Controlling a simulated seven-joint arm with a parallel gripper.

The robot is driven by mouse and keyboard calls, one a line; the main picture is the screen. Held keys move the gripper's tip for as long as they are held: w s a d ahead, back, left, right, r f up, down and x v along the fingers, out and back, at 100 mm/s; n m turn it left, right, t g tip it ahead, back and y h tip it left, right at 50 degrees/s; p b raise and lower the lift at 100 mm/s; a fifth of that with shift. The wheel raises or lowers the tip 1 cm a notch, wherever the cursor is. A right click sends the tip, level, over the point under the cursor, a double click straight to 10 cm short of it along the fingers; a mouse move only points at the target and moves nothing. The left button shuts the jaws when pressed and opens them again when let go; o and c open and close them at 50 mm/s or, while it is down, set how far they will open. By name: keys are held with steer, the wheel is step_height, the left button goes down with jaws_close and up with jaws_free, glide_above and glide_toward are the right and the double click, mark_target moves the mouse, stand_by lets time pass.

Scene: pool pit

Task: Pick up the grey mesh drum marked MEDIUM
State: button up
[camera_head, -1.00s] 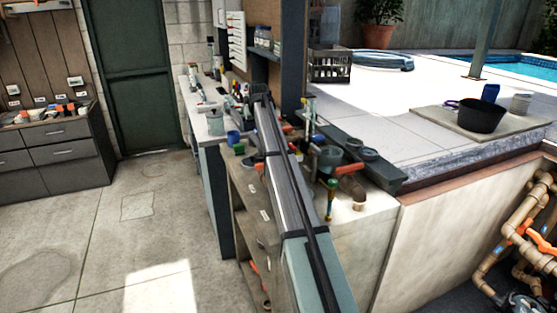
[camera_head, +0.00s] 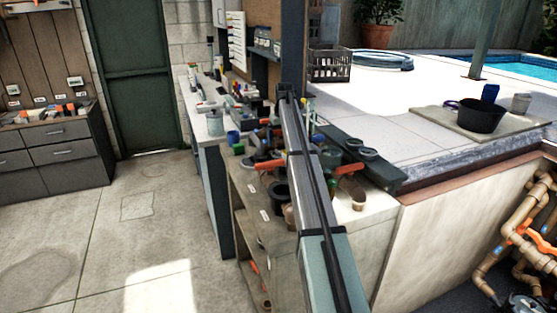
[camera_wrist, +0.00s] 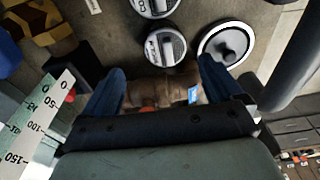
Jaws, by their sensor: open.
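No marking that reads MEDIUM is legible. In the wrist view, a round grey-topped drum (camera_wrist: 165,46) shows lettering starting "CO", the rest unclear. Another round top (camera_wrist: 154,6) is cut off by the upper edge, its lettering unreadable. My gripper (camera_wrist: 161,70) has its two blue fingers spread apart, with nothing clamped between them. A brown pipe piece (camera_wrist: 165,88) with a blue label shows below the gap, beyond the fingers. In the head view, two round grey tops (camera_head: 353,144) stand by the dark tray on the bench; my arm hides the gripper.
A white-rimmed disc with a dark knob (camera_wrist: 228,45) lies right of the drum. A ruler (camera_wrist: 40,122) is at the left, a yellow-brown block (camera_wrist: 32,20) at upper left. The bench (camera_head: 255,205) is crowded. A black bowl (camera_head: 482,117) stands on the slab (camera_head: 448,118).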

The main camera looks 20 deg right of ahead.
mark_target(278, 155)
steer(key=f, duration=0.3)
steer(key=shift+w+f, duration=0.2)
steer(key=shift+f, duration=0.15)
steer(key=shift+w+a+f, duration=0.15)
steer(key=shift+f, duration=0.75)
steer(key=shift+w+a+f, duration=0.1)
steer(key=shift+f, duration=0.75)
steer(key=shift+w+a+f, duration=0.15)
steer(key=shift+f, duration=0.75)
steer(key=c, duration=1.1)
